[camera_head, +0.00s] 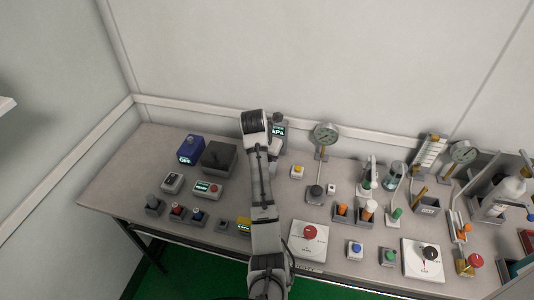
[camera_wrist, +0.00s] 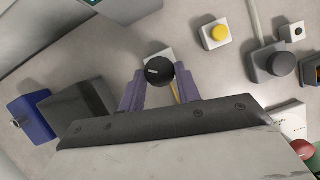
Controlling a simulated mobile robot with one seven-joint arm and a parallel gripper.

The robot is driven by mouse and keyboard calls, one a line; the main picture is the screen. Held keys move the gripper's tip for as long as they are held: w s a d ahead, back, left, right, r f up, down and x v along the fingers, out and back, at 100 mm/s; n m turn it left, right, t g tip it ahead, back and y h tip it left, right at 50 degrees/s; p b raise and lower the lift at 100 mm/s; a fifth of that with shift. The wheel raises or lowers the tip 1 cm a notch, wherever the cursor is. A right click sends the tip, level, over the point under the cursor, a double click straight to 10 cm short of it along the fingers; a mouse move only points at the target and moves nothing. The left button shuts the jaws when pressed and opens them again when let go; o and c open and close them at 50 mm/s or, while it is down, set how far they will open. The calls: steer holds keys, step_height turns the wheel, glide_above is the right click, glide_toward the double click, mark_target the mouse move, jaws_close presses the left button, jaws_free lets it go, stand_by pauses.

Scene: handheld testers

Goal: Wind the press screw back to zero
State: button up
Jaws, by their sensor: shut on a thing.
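A round black knob (camera_wrist: 156,68) with a small pale mark on its top shows in the middle of the wrist view. It sits over a light block, and I take it for the press screw's knob. My gripper (camera_wrist: 160,80) has its two purple fingers closed on either side of the knob. A thin yellow-orange strip shows beside the right finger. In the head view my own arm hides the knob and the fingertips. A small instrument with a kPa display (camera_head: 279,131) stands just behind my wrist there; its digits are too small to read.
A blue box (camera_head: 190,149) and a dark grey box (camera_head: 218,158) stand left of my wrist. A yellow button box (camera_head: 298,171) and a dial gauge stand (camera_head: 326,136) are close on the right. Several testers crowd the bench's right half.

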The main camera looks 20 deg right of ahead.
steer(key=shift+s+f+n, duration=0.15)
steer(key=shift+f+n, duration=0.1)
steer(key=shift+n, duration=0.25)
steer(key=o, duration=1)
steer(key=shift+r, duration=0.15)
steer(key=shift+v, duration=6.85)
